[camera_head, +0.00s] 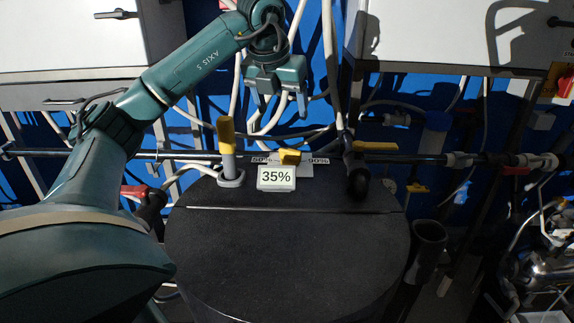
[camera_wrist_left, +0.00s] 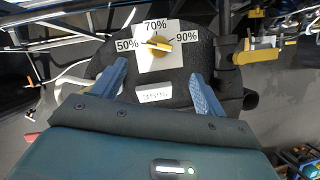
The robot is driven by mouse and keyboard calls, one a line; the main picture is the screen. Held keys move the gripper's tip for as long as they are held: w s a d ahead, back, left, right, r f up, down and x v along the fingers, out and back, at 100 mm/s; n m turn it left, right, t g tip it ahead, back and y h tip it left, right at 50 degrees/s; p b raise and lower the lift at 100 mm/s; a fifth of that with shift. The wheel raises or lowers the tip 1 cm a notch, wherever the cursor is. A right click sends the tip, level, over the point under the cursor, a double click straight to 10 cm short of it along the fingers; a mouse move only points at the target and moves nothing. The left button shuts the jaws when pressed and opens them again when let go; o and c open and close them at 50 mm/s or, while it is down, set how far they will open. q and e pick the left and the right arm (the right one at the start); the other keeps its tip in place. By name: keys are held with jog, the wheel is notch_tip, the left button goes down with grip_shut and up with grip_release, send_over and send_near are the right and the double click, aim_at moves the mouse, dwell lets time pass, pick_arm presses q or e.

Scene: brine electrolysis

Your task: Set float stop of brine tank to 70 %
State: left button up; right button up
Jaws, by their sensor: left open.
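The brine tank (camera_head: 290,250) is a black round vessel in the middle of the head view. Its float stop, a yellow knob (camera_head: 290,156), sits at the back of the lid, behind a white display (camera_head: 276,178) reading 35%. In the left wrist view the yellow knob (camera_wrist_left: 158,45) is on a white plate (camera_wrist_left: 155,62) marked 50%, 70% and 90%; its exact setting is hard to tell. My left gripper (camera_head: 275,102) is open and empty, above and behind the knob. Its blue fingers (camera_wrist_left: 158,68) show on both sides of the plate, apart from the knob.
A grey post with a yellow top (camera_head: 226,145) stands left of the display. A dark pipe with a yellow-handled valve (camera_head: 374,146) runs behind the tank. Cables hang at the back. A black open tube (camera_head: 428,238) stands right of the tank. The front of the lid is clear.

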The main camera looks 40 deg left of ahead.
aim_at(290, 149)
pick_arm(q)
jog(key=x, duration=0.9)
jog(key=b+x, duration=0.1)
jog(key=x, duration=0.4)
jog(key=shift+s+f, duration=0.15)
jog(key=shift+s, duration=0.1)
jog(key=shift+d, duration=0.1)
jog(key=shift+c, duration=0.3)
jog(key=c, duration=0.9)
